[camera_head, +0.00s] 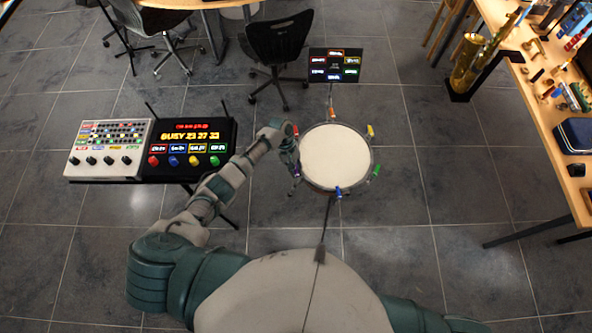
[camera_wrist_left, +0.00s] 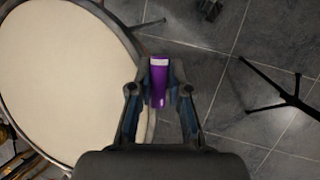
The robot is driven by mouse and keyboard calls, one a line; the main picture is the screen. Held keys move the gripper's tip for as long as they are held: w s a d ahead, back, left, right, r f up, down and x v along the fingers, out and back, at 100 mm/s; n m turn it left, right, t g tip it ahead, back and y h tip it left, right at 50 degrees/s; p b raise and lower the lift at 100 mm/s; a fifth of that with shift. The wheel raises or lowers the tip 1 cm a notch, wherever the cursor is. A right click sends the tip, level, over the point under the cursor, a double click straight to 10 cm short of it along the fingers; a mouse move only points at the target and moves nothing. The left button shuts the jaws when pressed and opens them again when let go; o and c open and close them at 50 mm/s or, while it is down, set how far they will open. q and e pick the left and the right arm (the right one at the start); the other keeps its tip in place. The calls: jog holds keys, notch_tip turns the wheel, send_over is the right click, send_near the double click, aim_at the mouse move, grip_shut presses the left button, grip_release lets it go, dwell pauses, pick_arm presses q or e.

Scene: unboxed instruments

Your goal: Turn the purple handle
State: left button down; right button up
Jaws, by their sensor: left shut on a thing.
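The purple handle (camera_wrist_left: 158,82) shows upright between the fingers of my left gripper (camera_wrist_left: 158,88) in the left wrist view, at the rim of a round drum (camera_wrist_left: 60,70). My left gripper is shut on it. In the head view my left gripper (camera_head: 291,158) is at the left rim of the drum (camera_head: 335,157), and the purple handle is largely hidden there. My right gripper is not in view.
Other handles sit around the drum rim: red (camera_head: 295,130), yellow (camera_head: 370,130), green (camera_head: 376,169) and blue (camera_head: 338,192). A dark screen (camera_head: 334,66) stands behind the drum. Control consoles (camera_head: 187,150) stand left, and a wooden table (camera_head: 540,110) stands right.

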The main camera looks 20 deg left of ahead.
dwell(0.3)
pick_arm(q)
jog(key=c, duration=1.1)
grip_release()
jog(key=shift+r, duration=0.1)
jog(key=v, duration=1.1)
jog(key=shift+w+a+r, duration=0.2)
jog(key=shift+r, duration=0.1)
